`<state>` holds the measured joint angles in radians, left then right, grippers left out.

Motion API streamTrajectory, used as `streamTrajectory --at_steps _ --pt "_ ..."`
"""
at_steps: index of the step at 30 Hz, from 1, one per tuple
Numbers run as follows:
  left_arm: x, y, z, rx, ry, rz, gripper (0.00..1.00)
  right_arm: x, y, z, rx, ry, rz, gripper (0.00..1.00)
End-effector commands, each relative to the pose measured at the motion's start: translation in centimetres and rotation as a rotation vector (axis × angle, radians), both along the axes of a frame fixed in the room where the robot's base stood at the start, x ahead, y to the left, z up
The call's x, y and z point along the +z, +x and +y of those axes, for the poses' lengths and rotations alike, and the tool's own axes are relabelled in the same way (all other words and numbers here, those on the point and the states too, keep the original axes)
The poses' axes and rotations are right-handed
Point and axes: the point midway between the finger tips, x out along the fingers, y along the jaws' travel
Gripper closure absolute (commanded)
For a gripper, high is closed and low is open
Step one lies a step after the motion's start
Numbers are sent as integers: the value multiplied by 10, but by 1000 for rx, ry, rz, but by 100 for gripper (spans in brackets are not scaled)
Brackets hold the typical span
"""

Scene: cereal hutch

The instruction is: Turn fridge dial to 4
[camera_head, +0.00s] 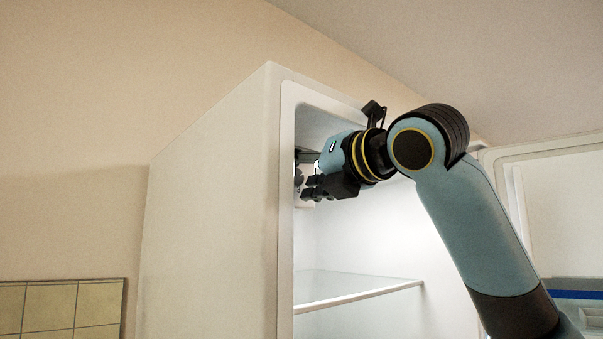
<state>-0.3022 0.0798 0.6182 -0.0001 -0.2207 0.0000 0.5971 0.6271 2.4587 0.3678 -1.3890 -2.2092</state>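The white fridge (209,205) stands open in front of me. My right arm reaches in from the right, and my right gripper (305,188) is inside the fridge's upper part, near the inner left wall. A small grey and dark fitting (298,174), which may be the dial, shows right at the gripper's fingers. The fingers are dark and small here, and I cannot tell whether they touch or grip it. The dial's numbers and setting cannot be read. My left gripper is not in view.
A glass shelf (350,293) crosses the fridge below my gripper, with clear space between. The open fridge door (560,210) stands at the right, behind my arm. A tiled panel (62,308) is on the wall at lower left.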

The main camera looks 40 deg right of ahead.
Motion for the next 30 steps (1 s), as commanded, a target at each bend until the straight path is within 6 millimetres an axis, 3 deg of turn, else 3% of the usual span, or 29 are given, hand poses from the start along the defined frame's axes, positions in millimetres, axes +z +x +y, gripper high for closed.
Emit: streamTrajectory --at_steps 2,10,20,30 --pt "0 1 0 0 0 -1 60 0 0 0 0 0 0 63" --pt "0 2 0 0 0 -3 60 0 0 0 0 0 0 99" --pt "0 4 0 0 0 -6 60 1 0 0 0 35 2 100" --pt "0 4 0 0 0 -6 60 1 0 0 0 251 18 100"
